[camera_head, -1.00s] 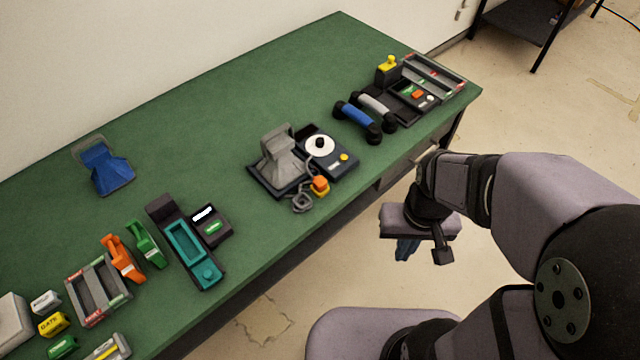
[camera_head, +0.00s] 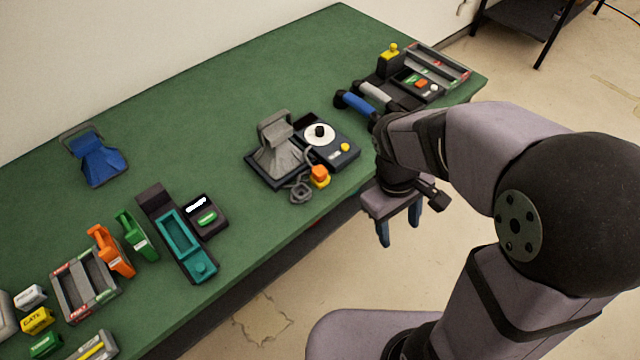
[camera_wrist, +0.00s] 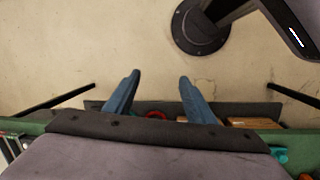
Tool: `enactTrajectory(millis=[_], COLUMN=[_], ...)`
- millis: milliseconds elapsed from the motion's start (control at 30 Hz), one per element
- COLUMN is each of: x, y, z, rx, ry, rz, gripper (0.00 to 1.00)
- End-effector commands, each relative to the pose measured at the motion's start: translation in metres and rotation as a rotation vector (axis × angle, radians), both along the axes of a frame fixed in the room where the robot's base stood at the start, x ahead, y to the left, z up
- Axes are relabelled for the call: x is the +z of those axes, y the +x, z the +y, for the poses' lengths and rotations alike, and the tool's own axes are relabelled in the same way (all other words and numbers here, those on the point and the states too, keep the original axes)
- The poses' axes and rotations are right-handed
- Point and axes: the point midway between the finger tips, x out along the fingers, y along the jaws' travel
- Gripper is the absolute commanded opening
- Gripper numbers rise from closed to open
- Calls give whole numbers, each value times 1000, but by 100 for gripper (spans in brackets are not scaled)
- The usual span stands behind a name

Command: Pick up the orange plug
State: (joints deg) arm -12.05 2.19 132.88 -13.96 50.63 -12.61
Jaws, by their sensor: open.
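The orange plug (camera_head: 320,172) is a small orange block with a yellow lower part. It sits near the front edge of the green table, at the front of the grey horn-shaped device (camera_head: 278,150), beside a coiled grey cord (camera_head: 299,190). My gripper (camera_head: 400,238) is off the table's front edge, to the right of the plug and apart from it. Its two blue fingers point down, spread and empty. The wrist view shows the fingers (camera_wrist: 152,85) apart with floor between and beyond them. I cannot make out the plug in the wrist view.
A dial unit (camera_head: 328,142) with a yellow button stands right behind the plug. Blue and grey handsets (camera_head: 356,104) lie further right, near my arm. A teal-trayed unit (camera_head: 183,245) and green and orange handsets (camera_head: 112,252) stand left. The table's back middle (camera_head: 230,90) is clear.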

Motion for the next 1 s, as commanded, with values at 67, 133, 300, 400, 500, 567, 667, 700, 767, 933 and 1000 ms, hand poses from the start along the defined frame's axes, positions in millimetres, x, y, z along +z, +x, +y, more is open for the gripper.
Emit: enactTrajectory(millis=[67,133,300,400,500,567,667,700,767,933,1000], x=[-35,-48,-76,-88,-96,-99,-100,-100,-100,-96,-95], y=[24,46,99,127,148,157,166,168,170,172,172], z=[11,22,60,93,130,152,184,195,207,226,228], rx=[226,416,838,1055,1232,1315,1418,1449,1481,1525,1529], ry=[-83,-167,-394,-547,-698,-783,-905,-943,-992,-1064,-1071], rz=[37,67,134,168,196,209,224,229,234,241,243], gripper=[50,50,50,50,50,50,50,50,50,50,50])
